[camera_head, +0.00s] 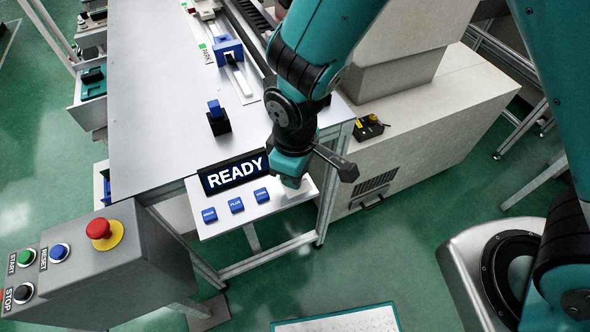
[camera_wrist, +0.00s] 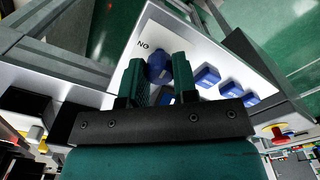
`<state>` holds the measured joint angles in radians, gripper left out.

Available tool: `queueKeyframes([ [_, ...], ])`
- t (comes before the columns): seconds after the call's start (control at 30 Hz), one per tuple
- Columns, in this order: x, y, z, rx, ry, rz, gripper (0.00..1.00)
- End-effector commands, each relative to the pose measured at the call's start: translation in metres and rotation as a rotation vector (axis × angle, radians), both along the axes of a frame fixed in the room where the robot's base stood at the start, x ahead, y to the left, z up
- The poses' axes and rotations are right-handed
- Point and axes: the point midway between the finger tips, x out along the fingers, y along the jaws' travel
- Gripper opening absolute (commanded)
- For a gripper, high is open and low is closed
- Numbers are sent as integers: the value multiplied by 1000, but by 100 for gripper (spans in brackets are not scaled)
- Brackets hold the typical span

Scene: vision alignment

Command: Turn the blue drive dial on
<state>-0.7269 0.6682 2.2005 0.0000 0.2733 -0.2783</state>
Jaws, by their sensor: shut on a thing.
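The blue drive dial (camera_wrist: 158,66) sits on a white panel in the wrist view, between the two green fingers of my gripper (camera_wrist: 158,60). The fingers are shut on the dial, one on each side. A small dark label (camera_wrist: 143,45) reading like "NO" from this side is printed beside the dial. In the head view my gripper (camera_head: 291,178) reaches down to the right end of the white panel (camera_head: 222,226). The dial is hidden there behind the gripper and wrist.
Several blue buttons (camera_head: 236,205) line the panel left of my gripper. A display (camera_head: 234,173) reading "READY" stands behind them. A grey box with a red stop button (camera_head: 98,228) is at the left. A machine cabinet (camera_head: 425,135) stands right of the arm.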

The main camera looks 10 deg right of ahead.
Motion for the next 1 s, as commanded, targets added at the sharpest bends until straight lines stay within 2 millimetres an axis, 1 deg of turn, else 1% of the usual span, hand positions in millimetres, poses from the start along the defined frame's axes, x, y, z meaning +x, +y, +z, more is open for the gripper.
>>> queueKeyframes([
  [0.13, 1, 1, 1, 2, -2, -73, 3],
  [0.33, 1, 1, 1, 3, -3, -132, 3],
  [0.87, 1, 1, 1, 3, -3, -153, 3],
  [0.9, 1, 1, 1, 3, -3, -153, 34],
  [0.97, 1, 1, 1, 3, -3, -153, 48],
  [1.0, 1, 1, 1, 2, -2, -152, 53],
])
